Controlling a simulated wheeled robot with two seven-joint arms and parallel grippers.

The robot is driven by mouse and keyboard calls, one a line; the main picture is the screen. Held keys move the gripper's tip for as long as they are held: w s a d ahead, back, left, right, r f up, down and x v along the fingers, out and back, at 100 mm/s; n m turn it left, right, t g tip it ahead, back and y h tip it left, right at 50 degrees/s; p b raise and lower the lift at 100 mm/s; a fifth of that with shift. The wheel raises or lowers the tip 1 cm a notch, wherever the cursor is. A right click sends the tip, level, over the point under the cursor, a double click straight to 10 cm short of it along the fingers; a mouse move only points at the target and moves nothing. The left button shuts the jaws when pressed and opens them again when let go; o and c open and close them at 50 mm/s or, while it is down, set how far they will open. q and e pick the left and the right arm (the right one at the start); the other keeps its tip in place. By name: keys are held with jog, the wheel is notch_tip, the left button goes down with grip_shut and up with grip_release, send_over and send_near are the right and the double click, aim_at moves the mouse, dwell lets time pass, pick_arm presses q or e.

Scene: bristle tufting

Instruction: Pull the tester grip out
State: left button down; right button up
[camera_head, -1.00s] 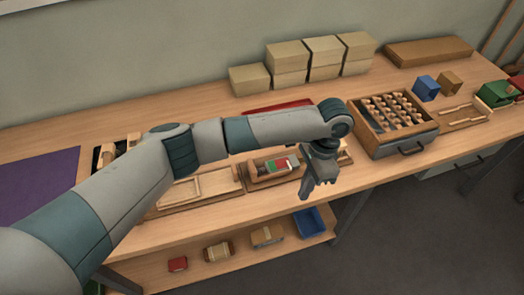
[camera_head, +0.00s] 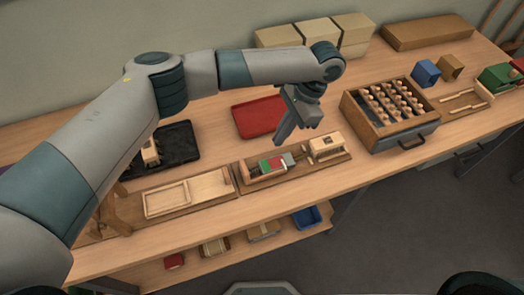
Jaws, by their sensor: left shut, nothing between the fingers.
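The tester appears to be the wooden fixture (camera_head: 256,179) with a red and green band and a grey block (camera_head: 288,159) at its right end. It lies on a brown board near the table's front edge. A pale wooden block (camera_head: 325,144) sits at that board's right end. I cannot tell for certain which part is the grip. My left gripper (camera_head: 282,137) points down above and behind the tester, apart from it, shut and empty. My right gripper is not in view.
A red tray (camera_head: 259,120) lies behind the tester, a black tray (camera_head: 178,142) to the left. A wooden tray (camera_head: 148,203) is left of the tester. A drawer box with several pegs (camera_head: 366,128) stands right. Boxes (camera_head: 352,30) stand at the back.

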pick_arm(q)
jog(key=p+x, duration=0.2)
jog(key=x, duration=0.2)
jog(key=p+x, duration=0.2)
jog(key=x, duration=0.3)
jog(key=shift+a+f, duration=0.25)
jog(key=shift+a, duration=0.1)
jog(key=shift+s+a+p, duration=0.25)
jog(key=shift+a+p, duration=0.35)
jog(key=shift+s+a+p, duration=0.25)
jog(key=shift+a+p, duration=0.3)
jog(key=shift+a, duration=0.1)
jog(key=shift+s+a+f, duration=0.1)
jog(key=shift+s+a, duration=0.1)
jog(key=shift+a, duration=0.25)
